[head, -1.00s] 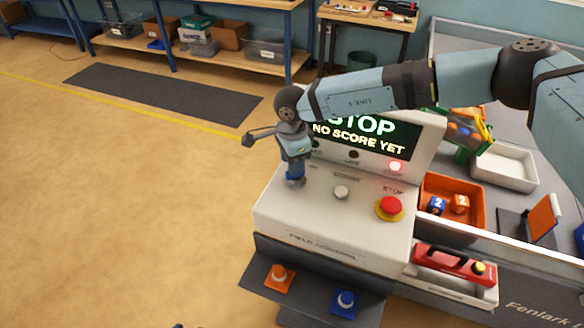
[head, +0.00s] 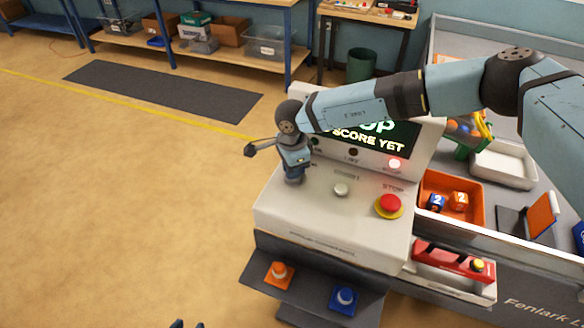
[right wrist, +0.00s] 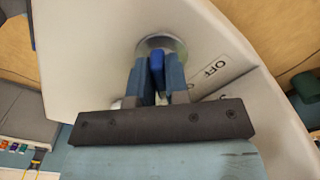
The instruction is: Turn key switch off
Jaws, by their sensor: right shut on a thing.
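The key switch is a round metal collar (right wrist: 168,43) with a blue key (right wrist: 157,62) standing in it, seen in the right wrist view. An OFF label (right wrist: 212,68) lies right of it on the white panel. My right gripper (right wrist: 157,72) is shut on the blue key, one finger on each side. In the head view my right gripper (head: 294,178) points down at the left part of the console's sloped top and hides the key switch. Two dark tips, likely my left gripper (head: 187,324), barely show at the bottom edge.
Orange (head: 279,270) and blue (head: 344,298) buttons sit on a lower shelf. Open floor lies left.

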